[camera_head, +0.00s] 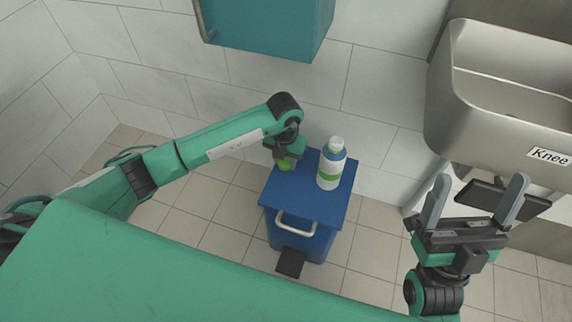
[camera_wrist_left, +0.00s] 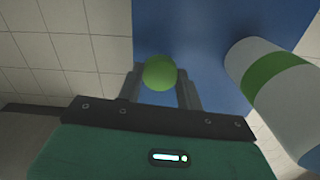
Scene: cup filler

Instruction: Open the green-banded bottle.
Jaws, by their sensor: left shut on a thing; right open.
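The green-banded bottle (camera_head: 329,170) stands upright on the blue lid of a bin. It has a white body, a green band, a blue shoulder and a white top. It also shows at the right of the left wrist view (camera_wrist_left: 285,90), with its top out of frame. My left gripper (camera_head: 285,157) is beside the bottle, to its left and apart from it. It is shut on a small green round thing (camera_wrist_left: 160,73), which I cannot identify for certain. My right gripper (camera_head: 476,200) is open and empty, at the right, well away from the bottle.
The blue bin (camera_head: 300,222) has a pale handle and a dark pedal at its front. A teal cabinet (camera_head: 275,28) hangs on the wall above. A metal sink (camera_head: 505,100) labelled "Knee" is at the right, behind my right gripper. Tiled floor is bare around the bin.

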